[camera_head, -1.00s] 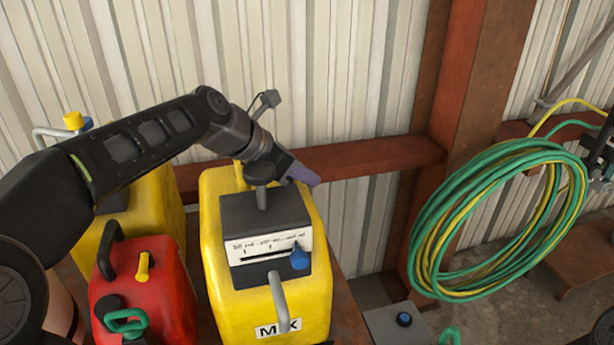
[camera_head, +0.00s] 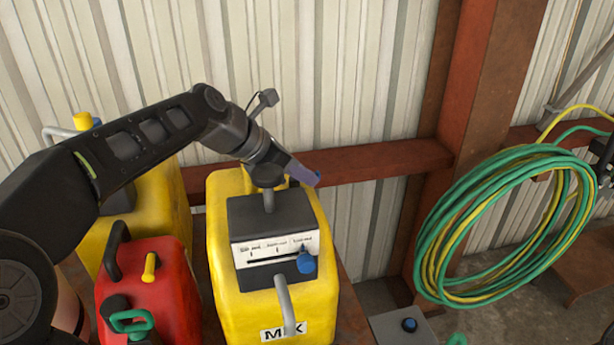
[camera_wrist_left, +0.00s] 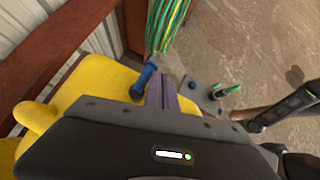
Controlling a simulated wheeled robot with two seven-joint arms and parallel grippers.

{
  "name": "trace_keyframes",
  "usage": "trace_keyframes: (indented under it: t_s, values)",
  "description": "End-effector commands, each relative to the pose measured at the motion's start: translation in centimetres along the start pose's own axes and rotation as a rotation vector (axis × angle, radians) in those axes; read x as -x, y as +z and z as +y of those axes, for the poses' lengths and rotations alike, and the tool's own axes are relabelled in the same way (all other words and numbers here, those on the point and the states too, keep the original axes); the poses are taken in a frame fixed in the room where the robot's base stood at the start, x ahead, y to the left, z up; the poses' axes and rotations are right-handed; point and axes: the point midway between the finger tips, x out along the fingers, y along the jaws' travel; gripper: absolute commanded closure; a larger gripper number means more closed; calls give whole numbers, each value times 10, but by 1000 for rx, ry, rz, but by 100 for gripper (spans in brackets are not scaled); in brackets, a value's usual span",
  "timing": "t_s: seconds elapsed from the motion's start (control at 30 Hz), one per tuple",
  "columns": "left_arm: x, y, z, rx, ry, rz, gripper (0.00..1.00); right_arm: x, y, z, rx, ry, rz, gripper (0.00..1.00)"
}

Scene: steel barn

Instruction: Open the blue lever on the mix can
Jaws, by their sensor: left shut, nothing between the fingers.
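The yellow mix can (camera_head: 235,300) stands upright at the centre, with a "MIX" label, a dark top box and a white scale plate. A blue knob (camera_head: 306,262) sits at the right end of the plate's slot. In the left wrist view a blue lever (camera_wrist_left: 144,81) sticks up at the can's edge. It lies just left of my left gripper (camera_wrist_left: 161,90), with a narrow or no gap; contact is unclear. In the head view my left gripper (camera_head: 304,173) is shut and empty above the can's far side, mostly hiding that lever. A dark arm part shows at the wrist view's right.
A red can (camera_head: 165,295) and another yellow can (camera_head: 160,200) stand to the left. A corrugated wall and a rusty beam (camera_head: 370,158) are close behind. A green-yellow hose coil (camera_head: 435,235) hangs right. A grey box (camera_head: 385,328) with a blue knob is lower right.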

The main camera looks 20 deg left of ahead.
Motion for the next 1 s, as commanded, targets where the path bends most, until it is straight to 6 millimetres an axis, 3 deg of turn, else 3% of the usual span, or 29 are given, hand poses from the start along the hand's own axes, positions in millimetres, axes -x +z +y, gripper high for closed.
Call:
trace_keyframes:
  t_s: [0.5,1.0]
  values:
    - [68,0,0,-1,1,-1,100,-12,-1,2,2,-4,5,64]
    - [72,0,0,-1,0,0,100,-12,0,2,3,-4,5,64]
